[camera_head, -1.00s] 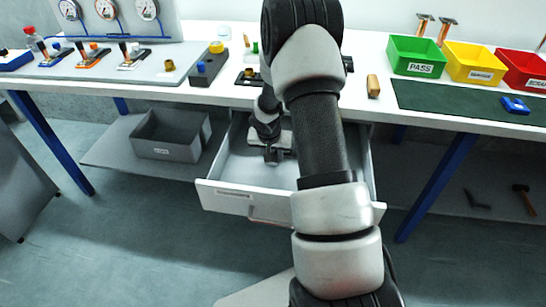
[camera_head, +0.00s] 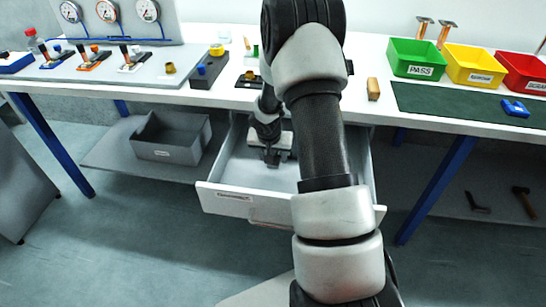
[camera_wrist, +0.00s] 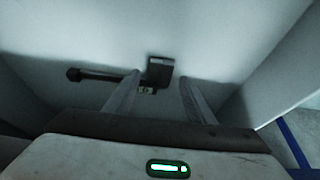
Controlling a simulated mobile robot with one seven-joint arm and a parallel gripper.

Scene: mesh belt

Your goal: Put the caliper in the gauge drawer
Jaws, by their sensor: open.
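The gauge drawer (camera_head: 226,199) is pulled open below the bench, with a label on its front. My gripper (camera_head: 272,158) is low inside the drawer, partly hidden by my arm. In the wrist view, my gripper (camera_wrist: 158,85) is open, its two fingers apart. A dark tool with a long bar and a blocky head, seemingly the caliper (camera_wrist: 160,70), lies on the drawer's pale floor (camera_wrist: 110,40). Its head is just beyond and between the fingertips, and its bar runs left past the left finger. I cannot tell whether a finger touches it. My arm hides part of the drawer.
The white bench (camera_head: 330,100) carries a gauge panel, tools on a grey plate, and a green mat (camera_head: 450,105). Green (camera_head: 416,57), yellow (camera_head: 474,62) and red (camera_head: 522,70) bins stand at the right. A grey bin (camera_head: 168,140) sits on the lower shelf. The drawer walls closely flank my gripper.

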